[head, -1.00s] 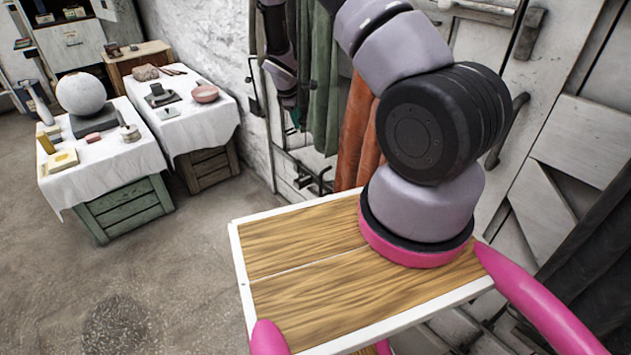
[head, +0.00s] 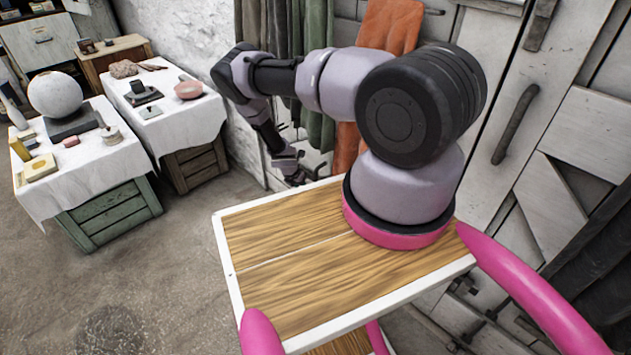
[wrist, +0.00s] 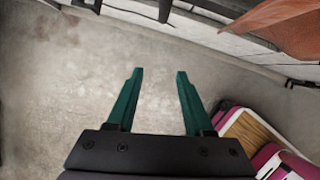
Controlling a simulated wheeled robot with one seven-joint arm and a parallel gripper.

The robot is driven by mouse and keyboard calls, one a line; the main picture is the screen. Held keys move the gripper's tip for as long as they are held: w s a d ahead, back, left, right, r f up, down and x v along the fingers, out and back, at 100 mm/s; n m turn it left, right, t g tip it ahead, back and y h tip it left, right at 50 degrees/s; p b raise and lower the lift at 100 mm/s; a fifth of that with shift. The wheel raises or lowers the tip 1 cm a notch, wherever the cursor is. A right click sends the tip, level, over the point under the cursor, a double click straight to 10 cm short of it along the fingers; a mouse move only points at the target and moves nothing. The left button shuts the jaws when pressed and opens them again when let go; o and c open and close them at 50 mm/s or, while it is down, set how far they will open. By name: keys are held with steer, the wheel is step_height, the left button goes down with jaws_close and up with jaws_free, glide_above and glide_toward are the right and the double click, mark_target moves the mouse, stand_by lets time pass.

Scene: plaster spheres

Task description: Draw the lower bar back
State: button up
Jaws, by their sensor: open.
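My gripper (wrist: 158,75) is open and empty in the wrist view, its two green fingers apart above bare grey floor. In the head view my gripper (head: 292,172) hangs low beyond the wooden top, beside the pale planked wall under the hanging cloths. A dark metal fitting (wrist: 303,83) shows at the right edge of the wrist view, apart from the fingers. Another dark fitting (wrist: 165,10) is at the top edge. I cannot tell which, if either, is the lower bar. My arm and gripper hide part of the wall there in the head view.
Orange cloth (head: 390,30) and green cloths (head: 318,115) hang along the wall. A long dark handle (head: 515,125) is on the pale door at right. Two cloth-covered crates (head: 115,205) (head: 195,150) at left carry a plaster sphere (head: 55,94) and small things. The floor between is clear.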

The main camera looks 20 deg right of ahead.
mark_target(316, 180)
steer(key=w+d+f, duration=0.1)
steer(key=d, duration=0.2)
steer(key=w+d+f, duration=0.1)
steer(key=w+d, duration=0.1)
steer(key=w+d+f, duration=0.1)
steer(key=w+d, duration=0.1)
steer(key=d, duration=0.1)
steer(key=shift+w+d, duration=0.15)
steer(key=shift+d, duration=0.2)
steer(key=shift+x, duration=0.9)
steer(key=shift+r, duration=0.1)
jaws_close()
